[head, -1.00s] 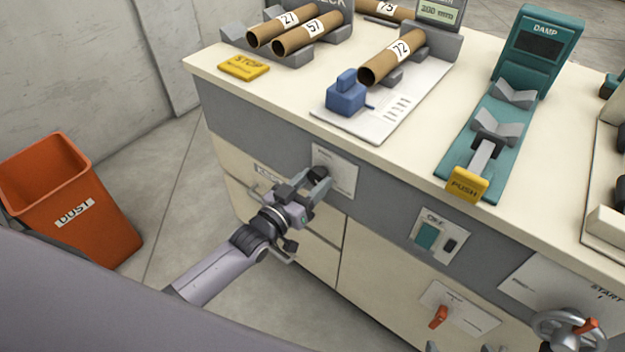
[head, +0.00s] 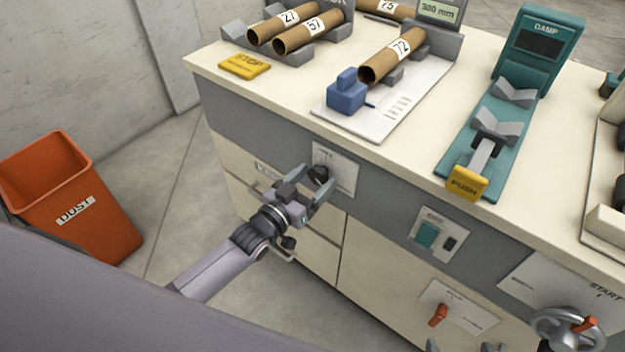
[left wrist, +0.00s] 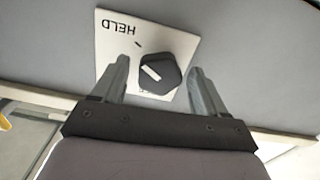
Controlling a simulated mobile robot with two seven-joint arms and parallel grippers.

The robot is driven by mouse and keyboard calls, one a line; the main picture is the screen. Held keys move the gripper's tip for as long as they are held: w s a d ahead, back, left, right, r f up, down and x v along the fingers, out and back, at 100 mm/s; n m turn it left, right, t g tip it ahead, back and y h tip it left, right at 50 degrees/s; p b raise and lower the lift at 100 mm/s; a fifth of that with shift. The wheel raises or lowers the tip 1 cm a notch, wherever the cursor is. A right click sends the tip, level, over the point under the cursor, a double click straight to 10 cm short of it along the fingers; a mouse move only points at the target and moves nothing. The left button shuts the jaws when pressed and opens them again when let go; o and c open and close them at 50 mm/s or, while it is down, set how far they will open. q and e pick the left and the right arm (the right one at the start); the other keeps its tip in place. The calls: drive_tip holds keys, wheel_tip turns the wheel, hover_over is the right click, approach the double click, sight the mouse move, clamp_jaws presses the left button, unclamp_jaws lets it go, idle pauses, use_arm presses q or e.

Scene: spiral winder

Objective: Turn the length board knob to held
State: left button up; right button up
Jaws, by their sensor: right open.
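The length board knob (head: 318,174) is dark and sits on a white plate (head: 343,170) on the cabinet front. In the left wrist view the knob (left wrist: 158,74) shows a short slanted white mark on its face. The word HELD appears upside down on the plate (left wrist: 180,42), with a small tick between word and knob. My left gripper (head: 316,186) is open in front of the knob; in the left wrist view its fingers (left wrist: 160,78) stand apart on either side, with gaps to the knob. Only the tips of my right gripper (head: 462,347) show at the bottom edge.
On the counter above are a blue block (head: 346,95), a cardboard tube marked 72 (head: 392,58) and a display (head: 440,11) that appears to read 300 mm. A switch plate (head: 440,235) and an orange lever (head: 438,315) lie to the right. An orange dust bin (head: 105,235) stands left.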

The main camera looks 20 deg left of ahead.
use_arm(q)
drive_tip(key=shift+s, duration=0.1)
drive_tip(key=v, duration=0.7)
drive_tip(key=shift+p, duration=0.4)
drive_tip(key=s+a+g+y+p, duration=0.2)
drive_tip(key=s+g+y+p, duration=0.2)
drive_tip(key=s, duration=1.3)
drive_tip(key=f+g+p, duration=0.1)
drive_tip(key=g+p, duration=0.1)
drive_tip(key=p, duration=0.1)
drive_tip(key=shift+s+n+g+p, duration=0.15)
drive_tip(key=shift+n+g+p, duration=0.15)
